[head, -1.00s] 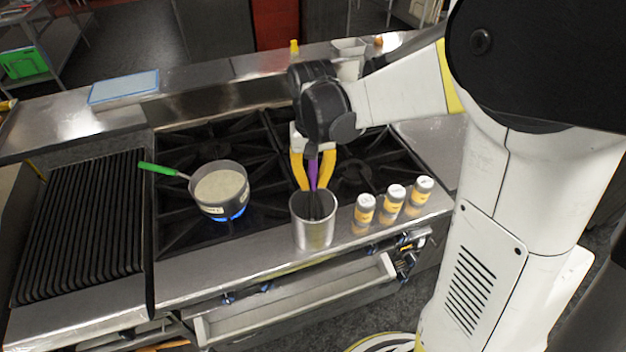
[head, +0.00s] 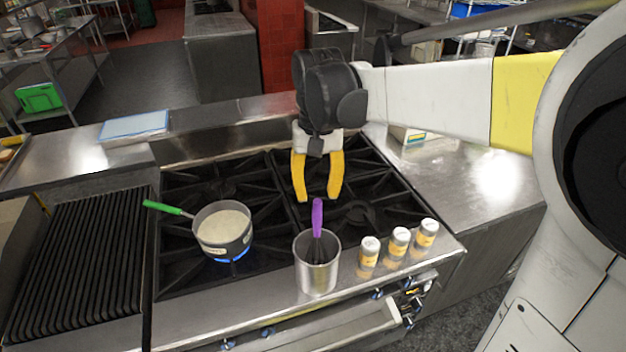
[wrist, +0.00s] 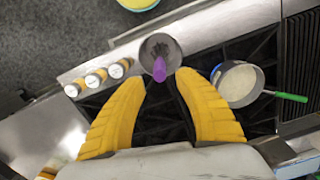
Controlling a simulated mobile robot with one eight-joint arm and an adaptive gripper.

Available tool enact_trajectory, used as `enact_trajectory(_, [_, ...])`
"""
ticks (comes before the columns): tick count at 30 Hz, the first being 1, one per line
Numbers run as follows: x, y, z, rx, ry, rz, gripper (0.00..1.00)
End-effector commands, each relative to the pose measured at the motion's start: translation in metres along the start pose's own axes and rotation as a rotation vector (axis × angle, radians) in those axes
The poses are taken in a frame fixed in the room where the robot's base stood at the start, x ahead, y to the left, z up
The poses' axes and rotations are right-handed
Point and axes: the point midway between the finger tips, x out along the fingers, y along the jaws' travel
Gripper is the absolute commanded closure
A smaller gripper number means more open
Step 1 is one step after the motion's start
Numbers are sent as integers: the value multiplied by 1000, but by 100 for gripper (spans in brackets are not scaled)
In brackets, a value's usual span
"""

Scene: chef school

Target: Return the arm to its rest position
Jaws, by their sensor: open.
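My gripper (head: 318,198) is open and empty above the stove, with its yellow fingers pointing down. In the wrist view its fingers (wrist: 162,78) are spread apart. A whisk with a purple handle (head: 317,217) stands in a metal cup (head: 317,273) on the stove's front ledge, just below and in front of the fingertips. In the wrist view the purple handle (wrist: 159,70) shows beyond the gap between the fingers and apart from them.
A pot (head: 222,232) with a green handle sits over a blue flame at left. Three shakers (head: 397,243) stand right of the cup. A grill (head: 80,250) lies far left. A blue-topped tray (head: 134,126) lies on the back counter. The right counter (head: 470,180) has clear room.

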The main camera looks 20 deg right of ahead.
Motion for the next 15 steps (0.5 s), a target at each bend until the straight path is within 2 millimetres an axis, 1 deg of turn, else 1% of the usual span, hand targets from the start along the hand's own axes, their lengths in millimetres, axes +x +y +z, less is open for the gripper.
enact_trajectory(1, [-6,0,0,0,0,0,61])
enact_trajectory(3, [-13,0,0,0,0,0,61])
enact_trajectory(8, [-17,0,1,-1,4,-1,61])
enact_trajectory(11, [-9,2,9,-10,33,-6,61])
enact_trajectory(14, [9,5,26,-31,104,-18,61])
enact_trajectory(15, [19,7,35,-44,145,-23,61])
